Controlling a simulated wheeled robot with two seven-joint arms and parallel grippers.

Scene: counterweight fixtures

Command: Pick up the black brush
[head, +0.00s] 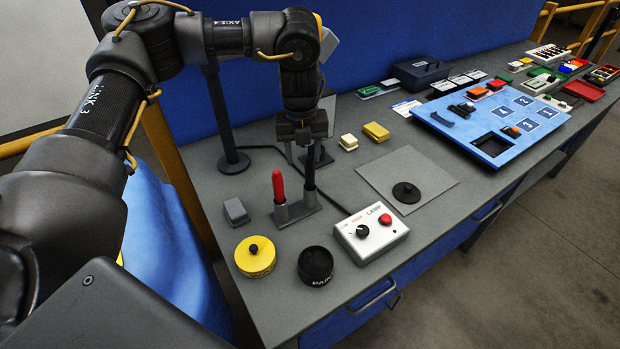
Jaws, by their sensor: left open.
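The black brush (310,178) stands upright in a grey holder (297,211), beside a red-handled tool (278,187) in the same holder. My left gripper (304,152) points down at the top of the black brush and is open. The upper end of the brush is hidden by the gripper, and I cannot tell whether the fingers touch it. My right gripper is not in view.
A white lamp control box (372,234), a black paint pot (316,266), a yellow pot (255,256) and a grey block (235,211) stand close around the holder. A black post (220,120) rises behind. A blue panel (470,120) lies farther right.

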